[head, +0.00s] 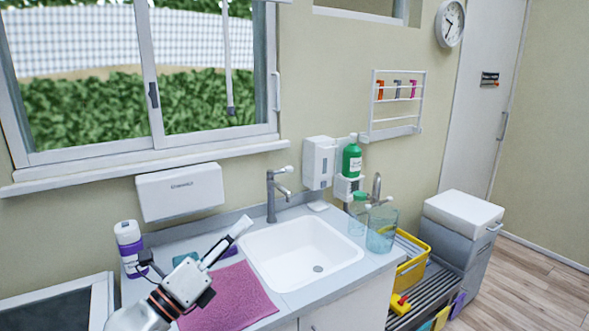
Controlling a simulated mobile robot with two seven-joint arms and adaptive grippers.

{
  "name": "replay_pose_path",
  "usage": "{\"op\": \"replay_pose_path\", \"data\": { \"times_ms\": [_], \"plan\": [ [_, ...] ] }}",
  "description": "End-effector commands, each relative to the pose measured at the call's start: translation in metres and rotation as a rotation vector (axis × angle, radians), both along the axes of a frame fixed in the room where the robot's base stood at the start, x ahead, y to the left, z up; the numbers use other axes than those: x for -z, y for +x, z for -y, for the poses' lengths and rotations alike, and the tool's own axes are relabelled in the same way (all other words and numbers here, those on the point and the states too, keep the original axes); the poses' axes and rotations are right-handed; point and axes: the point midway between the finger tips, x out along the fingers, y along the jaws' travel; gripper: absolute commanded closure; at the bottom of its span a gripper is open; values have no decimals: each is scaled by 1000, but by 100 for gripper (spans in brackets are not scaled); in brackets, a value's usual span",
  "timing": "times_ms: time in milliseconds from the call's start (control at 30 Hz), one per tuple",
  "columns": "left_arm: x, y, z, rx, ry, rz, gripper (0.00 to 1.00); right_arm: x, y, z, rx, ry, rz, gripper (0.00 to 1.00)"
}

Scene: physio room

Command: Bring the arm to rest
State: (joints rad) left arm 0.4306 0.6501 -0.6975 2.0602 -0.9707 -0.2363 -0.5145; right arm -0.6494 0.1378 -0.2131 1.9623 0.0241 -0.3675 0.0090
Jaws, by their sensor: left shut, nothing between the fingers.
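My left arm comes in at the bottom left, and my left gripper (238,231) is over the counter, pointing up and right toward the sink's left edge. Its fingers are shut, with nothing held between them. A pink cloth (232,299) lies flat on the counter below and right of the gripper, partly hidden by my arm. The white sink (290,247) is to the right of the gripper and looks empty. My right gripper is not in view.
A white-and-purple bottle (130,247) stands at the counter's left. A grey tap (276,195) rises behind the sink. A clear container (381,232) and green bottle (352,158) are to the right. A yellow crate (411,262) sits beyond the counter's right end.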

Motion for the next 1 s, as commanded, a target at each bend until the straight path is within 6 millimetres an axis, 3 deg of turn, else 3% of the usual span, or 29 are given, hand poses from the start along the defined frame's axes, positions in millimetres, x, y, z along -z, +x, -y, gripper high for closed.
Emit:
{"op": "replay_pose_path", "data": {
  "times_ms": [167,267,367,533,700,1000],
  "plan": [
    [38,-5,-56,-189,-385,-263,100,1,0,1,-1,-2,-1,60],
    [76,-15,-95,-318,-575,-417,100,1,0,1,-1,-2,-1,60],
    [124,-35,-135,-464,-746,-575,100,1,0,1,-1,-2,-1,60],
    [210,-91,-191,-723,-971,-819,100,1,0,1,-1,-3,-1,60],
    [266,-148,-222,-916,-1091,-977,100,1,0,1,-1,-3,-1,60],
    [318,-224,-248,-1136,-1186,-1134,100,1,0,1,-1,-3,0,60]
  ]
}}
